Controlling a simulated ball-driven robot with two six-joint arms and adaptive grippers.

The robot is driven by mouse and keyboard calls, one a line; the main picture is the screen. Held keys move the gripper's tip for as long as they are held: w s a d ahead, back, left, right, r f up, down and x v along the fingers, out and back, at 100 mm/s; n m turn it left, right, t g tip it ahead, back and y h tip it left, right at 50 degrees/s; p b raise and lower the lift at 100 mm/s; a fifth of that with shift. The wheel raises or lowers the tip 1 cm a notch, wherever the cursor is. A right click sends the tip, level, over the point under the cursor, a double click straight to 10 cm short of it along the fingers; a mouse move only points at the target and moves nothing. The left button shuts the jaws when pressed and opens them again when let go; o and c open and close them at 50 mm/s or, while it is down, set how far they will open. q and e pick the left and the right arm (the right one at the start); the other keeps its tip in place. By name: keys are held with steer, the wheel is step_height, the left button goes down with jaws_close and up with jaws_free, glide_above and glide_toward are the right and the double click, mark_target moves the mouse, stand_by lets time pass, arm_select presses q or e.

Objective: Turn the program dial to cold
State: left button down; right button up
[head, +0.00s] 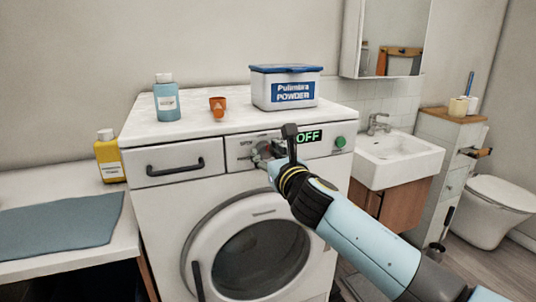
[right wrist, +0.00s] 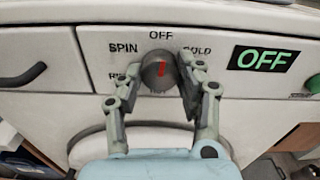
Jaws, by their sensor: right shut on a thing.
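The program dial (right wrist: 152,82) is a round grey knob on the washing machine's panel (right wrist: 90,45). Its red mark points up towards OFF. SPIN is printed at upper left, COLD at upper right and another label, partly hidden by a finger, at left. My right gripper (right wrist: 158,78) is shut on the dial, one finger on each side. In the head view my right gripper (head: 266,154) reaches the panel from the lower right and mostly hides the dial. The display (head: 309,137) reads OFF in green. My left gripper is not in view.
A green button (head: 340,142) sits right of the display. The detergent drawer (head: 172,162) is closed at left, and the round door (head: 250,250) is below. A powder box (head: 287,90), orange cup (head: 217,107) and blue bottle (head: 167,100) stand on top.

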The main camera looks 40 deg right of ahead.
steer(key=m, duration=0.5)
steer(key=m+b, duration=0.1)
steer(key=m, duration=0.4)
steer(key=shift+m, duration=0.3)
stand_by(0.4)
steer(key=o, duration=1.1)
steer(key=shift+o, duration=0.2)
steer(key=shift+s+a, duration=0.15)
steer(key=shift+s, duration=0.15)
steer(key=v, duration=1.1)
steer(key=shift+s, duration=0.2)
